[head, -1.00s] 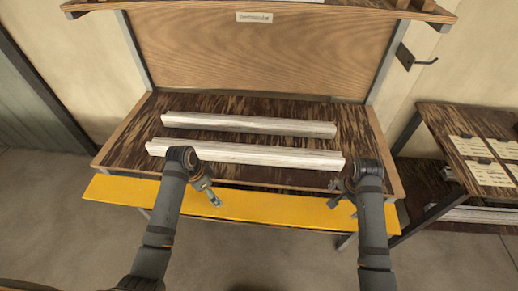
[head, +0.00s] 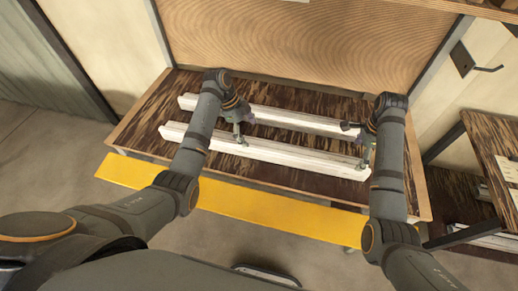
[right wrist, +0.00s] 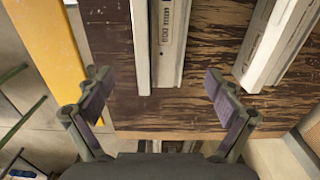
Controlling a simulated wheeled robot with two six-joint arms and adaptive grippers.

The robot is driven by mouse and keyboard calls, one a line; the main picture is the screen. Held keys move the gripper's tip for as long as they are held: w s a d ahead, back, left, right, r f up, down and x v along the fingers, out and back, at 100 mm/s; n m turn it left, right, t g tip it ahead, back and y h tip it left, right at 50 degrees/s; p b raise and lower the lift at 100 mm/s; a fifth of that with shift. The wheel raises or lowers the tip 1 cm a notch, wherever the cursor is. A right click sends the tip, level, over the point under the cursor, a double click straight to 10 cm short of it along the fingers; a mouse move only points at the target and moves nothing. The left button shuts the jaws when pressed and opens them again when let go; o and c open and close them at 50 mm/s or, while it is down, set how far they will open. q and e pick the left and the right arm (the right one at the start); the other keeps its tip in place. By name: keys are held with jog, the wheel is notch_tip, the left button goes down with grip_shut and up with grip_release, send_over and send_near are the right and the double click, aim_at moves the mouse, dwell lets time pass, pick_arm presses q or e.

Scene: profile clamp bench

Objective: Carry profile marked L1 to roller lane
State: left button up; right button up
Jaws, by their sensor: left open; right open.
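Two long white profiles lie side by side on the dark wooden bench (head: 145,125), a near profile (head: 290,154) and a far profile (head: 290,118). The far profile also shows there (right wrist: 275,45). My left gripper (head: 244,130) is open, over the profiles left of their middle. My right gripper (head: 356,145) is open near their right ends; in the right wrist view its fingers (right wrist: 158,92) are spread on either side of the near profile's end line. I cannot make out a roller lane.
A yellow strip (head: 240,205) runs along the bench's front edge. A wooden back panel (head: 310,40) rises behind the bench. A hook (head: 485,68) is on the wall at right. Another dark table (head: 500,150) stands at right.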

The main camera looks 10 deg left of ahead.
aim_at(258, 145)
pick_arm(q)
jog(key=x, duration=0.7)
jog(key=shift+s+d, duration=0.1)
jog(key=shift+s, duration=0.05)
pick_arm(e)
notch_tip(258, 145, down, 7)
jog(key=shift+s+r, duration=0.1)
jog(key=shift+s, duration=0.05)
pick_arm(q)
jog(key=shift+w+d+f, duration=0.15)
jog(key=shift+w+f, duration=0.1)
jog(key=shift+f, duration=0.35)
pick_arm(e)
jog(key=shift+w+f, duration=0.25)
jog(key=shift+f, duration=0.45)
pick_arm(q)
jog(key=shift+s+r, duration=0.1)
pick_arm(e)
jog(key=shift+s, duration=0.1)
pick_arm(q)
jog(key=shift+c, duration=0.9)
pick_arm(e)
jog(key=shift+r, duration=0.1)
jog(key=shift+c, duration=0.9)
pick_arm(q)
jog(key=c, duration=1.7)
pick_arm(e)
jog(key=c, duration=1.7)
pick_arm(q)
jog(key=shift+r, duration=0.1)
